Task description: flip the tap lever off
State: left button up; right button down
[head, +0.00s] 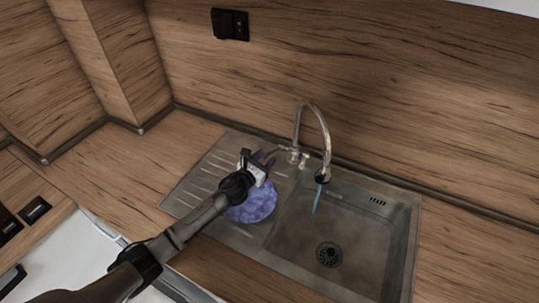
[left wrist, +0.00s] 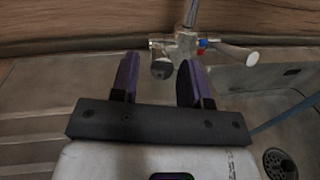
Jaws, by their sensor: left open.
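The chrome tap (head: 326,135) has a tall curved spout at the back of the sink. A thin blue water stream (head: 315,203) falls from it. In the left wrist view the tap body (left wrist: 187,45) stands just beyond my fingers. A pale lever (left wrist: 238,52) sticks out to its right, beside red and blue marks. My left gripper (head: 267,161) is open, with purple fingers, just left of the tap base. In the left wrist view the gripper (left wrist: 155,80) has a round metal end of the tap showing between its fingers, and the lever lies right of both fingers. My right gripper is not in view.
The steel sink (head: 412,225) has its basin with a drain (head: 329,254) on the right and a ribbed drainboard on the left. A purple-blue round item (head: 262,207) lies on the drainboard, partly under my left arm. A dark socket (head: 230,24) is on the wooden splashback.

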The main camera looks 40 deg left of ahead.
aim_at(276, 151)
pick_arm(q)
jog(key=shift+w, duration=1.35)
jog(key=shift+a, duration=0.1)
grip_shut()
